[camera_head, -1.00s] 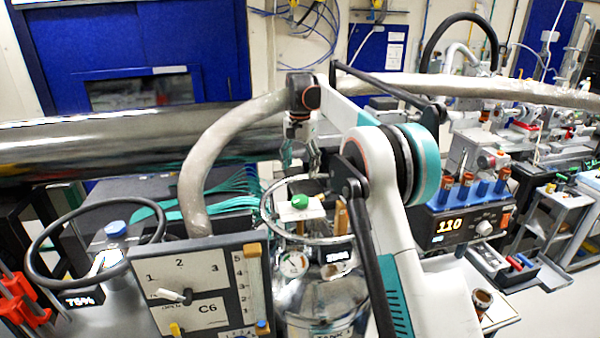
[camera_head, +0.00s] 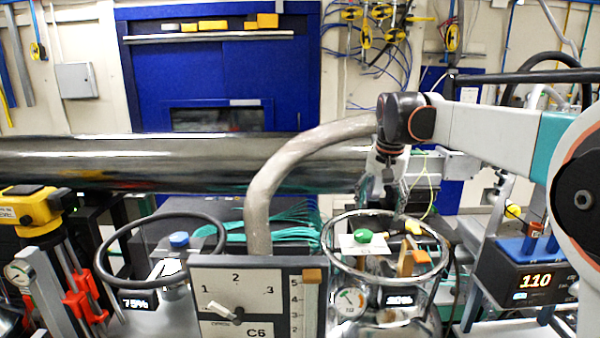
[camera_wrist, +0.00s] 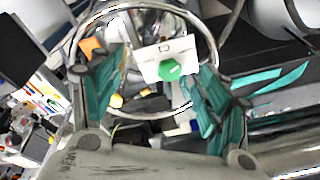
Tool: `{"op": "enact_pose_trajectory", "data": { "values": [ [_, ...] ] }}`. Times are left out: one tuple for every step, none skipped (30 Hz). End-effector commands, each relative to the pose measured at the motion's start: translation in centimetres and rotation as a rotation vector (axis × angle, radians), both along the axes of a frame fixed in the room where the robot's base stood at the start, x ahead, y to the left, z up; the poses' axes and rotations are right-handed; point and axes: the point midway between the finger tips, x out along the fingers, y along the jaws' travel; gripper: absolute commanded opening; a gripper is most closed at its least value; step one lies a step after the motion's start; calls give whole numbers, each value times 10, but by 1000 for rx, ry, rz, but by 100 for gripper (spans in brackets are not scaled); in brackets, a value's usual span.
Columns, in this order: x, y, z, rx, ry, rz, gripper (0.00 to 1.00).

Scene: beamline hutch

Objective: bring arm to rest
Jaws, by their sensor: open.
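My gripper (camera_head: 384,196) hangs from my arm above the back of the ringed steel tank (camera_head: 334,250), pointing down. In the wrist view its two teal-padded fingers (camera_wrist: 160,95) are spread apart with nothing held between them. Below and beyond the fingers lie the tank's ring (camera_wrist: 72,50), a white plate (camera_wrist: 178,50) and a green knob (camera_wrist: 168,70). The knob also shows in the head view (camera_head: 364,236). My arm reaches in from the right side of the head view. The exact gap between the fingers and the tank is hard to tell.
A control panel marked C6 (camera_head: 205,265) stands in front, with a grey hose (camera_head: 262,200) rising behind it. A second ringed vessel (camera_head: 140,300) is at left. A 110 display unit (camera_head: 500,285) is at right. A large steel pipe (camera_head: 120,160) crosses behind.

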Motion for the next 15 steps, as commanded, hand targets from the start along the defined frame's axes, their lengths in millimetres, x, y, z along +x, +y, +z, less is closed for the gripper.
{"op": "enact_pose_trajectory", "data": {
  "values": [
    [-18,0,-5,-5,-17,20,70],
    [-26,0,-5,-8,-28,33,70],
    [-38,0,-7,-11,-42,51,70],
    [-47,0,-9,-15,-53,63,70],
    [-56,1,-11,-19,-64,76,70],
    [-69,1,-13,-23,-77,93,70],
    [-78,1,-16,-27,-89,106,70],
    [-87,1,-19,-31,-99,119,70],
    [-100,1,-23,-36,-114,136,70],
    [-109,1,-26,-40,-124,148,70],
    [-118,1,-30,-45,-134,160,70],
    [-131,1,-36,-51,-149,177,70],
    [-140,1,-40,-56,-158,189,70],
    [-150,1,-45,-60,-170,202,70],
    [-162,1,-52,-67,-184,218,70]
  ]
}}
